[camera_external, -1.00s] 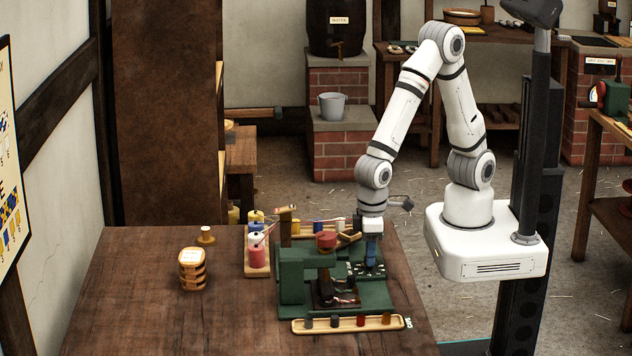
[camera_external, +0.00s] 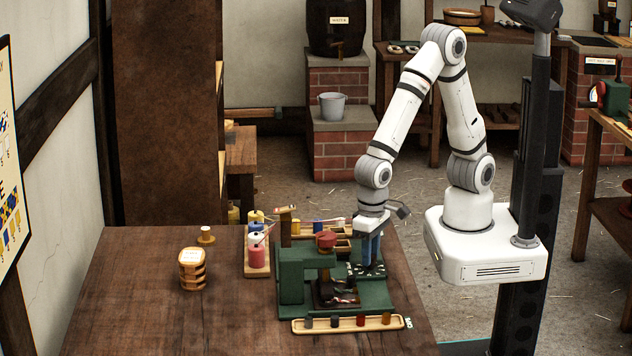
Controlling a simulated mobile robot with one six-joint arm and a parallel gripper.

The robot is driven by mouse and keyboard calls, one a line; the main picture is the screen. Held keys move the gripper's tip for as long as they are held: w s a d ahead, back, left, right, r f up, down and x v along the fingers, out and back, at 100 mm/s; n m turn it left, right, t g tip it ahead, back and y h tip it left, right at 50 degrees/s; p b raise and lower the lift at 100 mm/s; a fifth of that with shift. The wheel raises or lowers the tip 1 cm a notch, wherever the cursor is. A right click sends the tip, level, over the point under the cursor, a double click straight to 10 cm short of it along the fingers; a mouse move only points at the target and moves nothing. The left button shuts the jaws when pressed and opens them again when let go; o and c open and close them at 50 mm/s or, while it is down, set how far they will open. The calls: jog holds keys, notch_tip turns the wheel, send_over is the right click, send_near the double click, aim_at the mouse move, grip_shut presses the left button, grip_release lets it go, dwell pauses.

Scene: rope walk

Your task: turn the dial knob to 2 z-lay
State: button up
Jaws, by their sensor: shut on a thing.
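The green machine (camera_external: 293,281) stands on the wooden table. Its dark dial plate with pale marks (camera_external: 376,271) is at the right side of the machine. My gripper (camera_external: 370,264) points down over this dial plate, with its blue fingers shut. The dial knob sits between or under the fingers and is hidden, so its setting cannot be read. The marks are too small to read.
A wooden tray with several small coloured pegs (camera_external: 348,325) lies in front of the machine. A rack of spools (camera_external: 257,258) stands left of it. A stacked wooden holder (camera_external: 192,268) is further left. The table's left front (camera_external: 140,315) is clear.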

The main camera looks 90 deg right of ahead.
dwell(0.3)
jog(key=o, duration=1)
jog(key=shift+c, duration=0.2)
notch_tip(320, 180, up, 8)
jog(key=shift+f, duration=0.1)
